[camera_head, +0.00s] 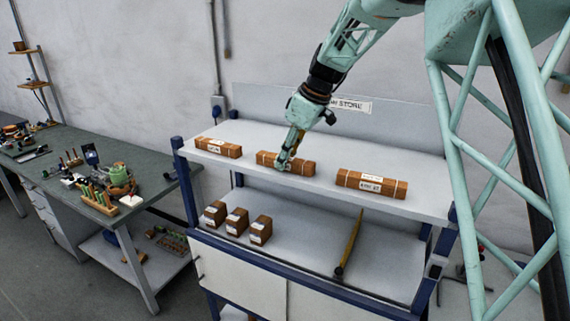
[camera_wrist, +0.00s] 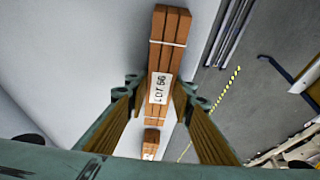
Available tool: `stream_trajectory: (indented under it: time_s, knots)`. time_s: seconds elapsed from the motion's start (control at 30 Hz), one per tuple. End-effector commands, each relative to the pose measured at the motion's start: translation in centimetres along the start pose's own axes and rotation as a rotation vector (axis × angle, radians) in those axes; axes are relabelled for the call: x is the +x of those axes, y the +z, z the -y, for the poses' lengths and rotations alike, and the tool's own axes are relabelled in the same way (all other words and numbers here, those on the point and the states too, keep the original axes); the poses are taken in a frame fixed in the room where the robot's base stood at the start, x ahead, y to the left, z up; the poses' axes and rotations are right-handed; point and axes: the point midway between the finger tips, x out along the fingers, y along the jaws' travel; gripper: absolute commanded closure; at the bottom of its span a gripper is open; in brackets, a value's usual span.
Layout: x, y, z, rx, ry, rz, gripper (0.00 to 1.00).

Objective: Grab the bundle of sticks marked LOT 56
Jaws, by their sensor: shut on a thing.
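A bundle of brown sticks (camera_wrist: 168,28) tied with pale bands carries a white label reading LOT 56 in the wrist view. It is the middle bundle (camera_head: 305,169) on the upper shelf (camera_head: 330,195) in the head view. My gripper (camera_head: 284,163) points down over it, with its fingers (camera_wrist: 160,95) on both long sides near the label, shut on it. The gripper hides part of the bundle in the head view. The bundle appears to be at shelf level; I cannot tell whether it touches the shelf.
Similar bundles lie on the left (camera_head: 218,148) and right (camera_head: 371,185) of the upper shelf; their labels are too small to read surely. Several small wooden blocks (camera_head: 237,221) and a yellow-and-black bar (camera_head: 348,245) are below. A cluttered workbench (camera_head: 75,205) stands at the left.

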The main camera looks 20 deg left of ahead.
Motion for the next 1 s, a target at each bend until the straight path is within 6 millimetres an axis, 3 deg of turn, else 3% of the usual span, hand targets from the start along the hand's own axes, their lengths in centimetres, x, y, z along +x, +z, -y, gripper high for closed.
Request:
stream_trajectory:
  time_s: [0.37,0.83,1.0]
  knots:
    - [-0.5,-0.2,0.0,-0.001,0.001,-0.001,0.93]
    - [-3.3,-1.4,0.0,0.0,0.002,-0.002,0.93]
    - [-3.6,-0.8,0.6,0.0,0.001,-0.001,0.93]
